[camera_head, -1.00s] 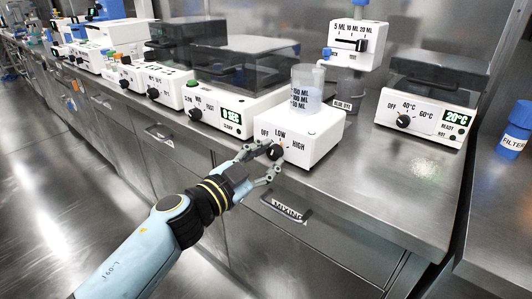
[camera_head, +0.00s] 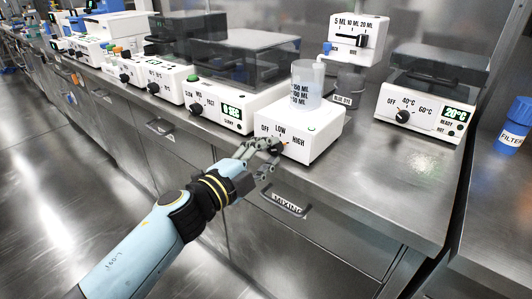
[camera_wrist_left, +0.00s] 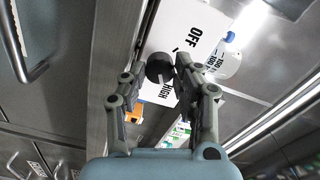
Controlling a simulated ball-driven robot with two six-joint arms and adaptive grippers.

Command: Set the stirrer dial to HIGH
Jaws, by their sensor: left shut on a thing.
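The stirrer (camera_head: 316,148) is a white box on the steel bench, marked OFF, LOW and HIGH on its front. Its small dark dial (camera_head: 278,147) also shows in the left wrist view (camera_wrist_left: 159,68). My left gripper (camera_head: 270,153) is at the front of the stirrer, shut on the dial, with its fingers on either side of the knob in the left wrist view (camera_wrist_left: 160,75). The fingers partly cover the dial, and I cannot tell where its pointer stands. A clear beaker (camera_head: 307,85) with measure marks stands on the stirrer. My right gripper is not in view.
A dispenser (camera_head: 357,35) stands behind the stirrer. A drawer marked MIXING (camera_head: 285,203) lies below. Bench front right is clear (camera_head: 375,165).

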